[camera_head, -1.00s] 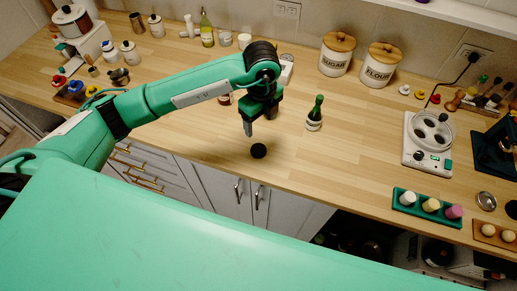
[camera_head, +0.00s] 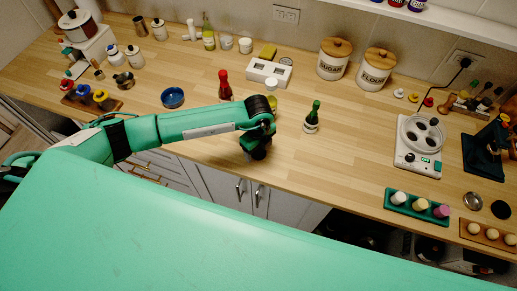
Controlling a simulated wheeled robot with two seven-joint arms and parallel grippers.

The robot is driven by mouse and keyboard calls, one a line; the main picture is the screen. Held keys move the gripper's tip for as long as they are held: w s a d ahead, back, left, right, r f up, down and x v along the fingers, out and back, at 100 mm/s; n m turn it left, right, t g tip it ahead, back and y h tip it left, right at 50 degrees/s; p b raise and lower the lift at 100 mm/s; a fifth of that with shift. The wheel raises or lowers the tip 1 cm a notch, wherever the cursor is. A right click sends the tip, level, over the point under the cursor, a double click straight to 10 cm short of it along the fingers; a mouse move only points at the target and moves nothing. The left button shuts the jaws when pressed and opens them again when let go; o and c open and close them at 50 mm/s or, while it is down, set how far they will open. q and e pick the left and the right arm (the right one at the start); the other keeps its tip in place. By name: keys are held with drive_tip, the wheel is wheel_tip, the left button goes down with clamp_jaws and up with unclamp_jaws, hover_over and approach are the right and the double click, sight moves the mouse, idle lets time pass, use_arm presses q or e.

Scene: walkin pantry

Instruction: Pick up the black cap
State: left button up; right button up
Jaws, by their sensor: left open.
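The black cap (camera_head: 259,155) is a small dark disc on the wooden counter, close to its front edge. It is mostly hidden under my left gripper (camera_head: 257,148). The left gripper points down right over the cap, low near the counter, and its jaws are open. Its fingertips are hard to make out against the dark cap, so I cannot tell whether they are around it or touching it. My right gripper is not in view.
A green bottle (camera_head: 312,117) stands right of the gripper, and a red bottle (camera_head: 224,86) stands behind the arm. A blue bowl (camera_head: 172,97) is to the left. The counter between the green bottle and the white hotplate (camera_head: 418,145) is clear.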

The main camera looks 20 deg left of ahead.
use_arm(q)
drive_tip(key=shift+f, duration=0.15)
drive_tip(key=c, duration=1)
drive_tip(key=shift+c, duration=0.2)
